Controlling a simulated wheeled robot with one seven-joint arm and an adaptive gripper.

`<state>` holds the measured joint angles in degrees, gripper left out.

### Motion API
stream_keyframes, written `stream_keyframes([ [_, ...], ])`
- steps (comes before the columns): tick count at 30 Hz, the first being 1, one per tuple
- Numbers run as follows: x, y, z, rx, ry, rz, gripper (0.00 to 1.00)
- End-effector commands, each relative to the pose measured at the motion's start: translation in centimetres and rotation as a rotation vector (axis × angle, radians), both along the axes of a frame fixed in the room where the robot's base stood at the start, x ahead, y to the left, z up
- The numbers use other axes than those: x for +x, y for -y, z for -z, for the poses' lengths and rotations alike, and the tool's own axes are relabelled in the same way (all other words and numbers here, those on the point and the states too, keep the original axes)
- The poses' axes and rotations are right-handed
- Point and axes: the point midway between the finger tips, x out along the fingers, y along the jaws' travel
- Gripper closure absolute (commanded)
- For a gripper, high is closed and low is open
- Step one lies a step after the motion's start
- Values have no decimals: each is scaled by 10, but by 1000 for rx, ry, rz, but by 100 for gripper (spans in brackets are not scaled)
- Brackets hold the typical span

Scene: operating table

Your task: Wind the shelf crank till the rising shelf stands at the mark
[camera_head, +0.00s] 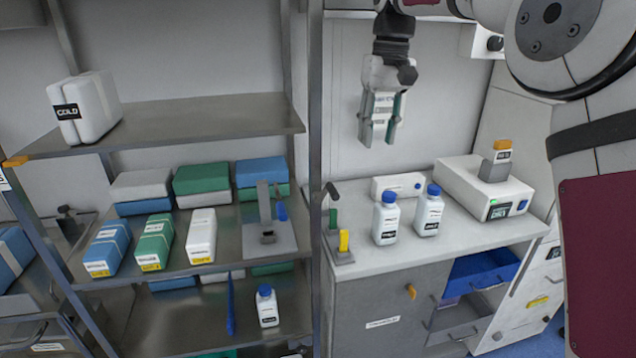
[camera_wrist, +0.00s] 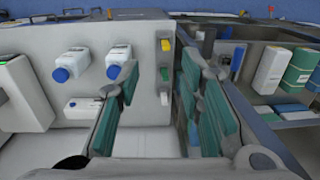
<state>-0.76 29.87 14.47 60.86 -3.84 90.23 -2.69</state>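My gripper (camera_head: 378,132) hangs over the back of the white counter, fingers down. In the wrist view its two teal-padded fingers (camera_wrist: 160,110) stand apart with nothing between them. A shelf (camera_head: 190,122) at upper left carries a white pack labelled COLD (camera_head: 85,105). An orange piece (camera_head: 15,161) sits at this shelf's front left corner; I cannot tell whether it is the mark. No crank is plainly identifiable. A grey upright fixture with a blue part (camera_head: 266,215) stands on the shelf below, and a dark handle-like part (camera_head: 75,225) shows at far left.
Two blue-capped bottles (camera_head: 386,218) (camera_head: 428,212) and a white device (camera_head: 485,188) stand on the counter (camera_head: 390,262). Yellow and green tabs (camera_head: 343,240) (camera_head: 333,218) are at its left edge, beside a metal post (camera_head: 315,180). A blue drawer (camera_head: 482,272) is open below. Packs fill the middle shelf.

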Motion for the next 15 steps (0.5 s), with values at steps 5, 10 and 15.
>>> stream_keyframes([
  [5,1,0,-12,1,3,0,66],
  [10,2,2,-37,1,4,0,66],
  [15,2,3,-58,1,2,0,66],
])
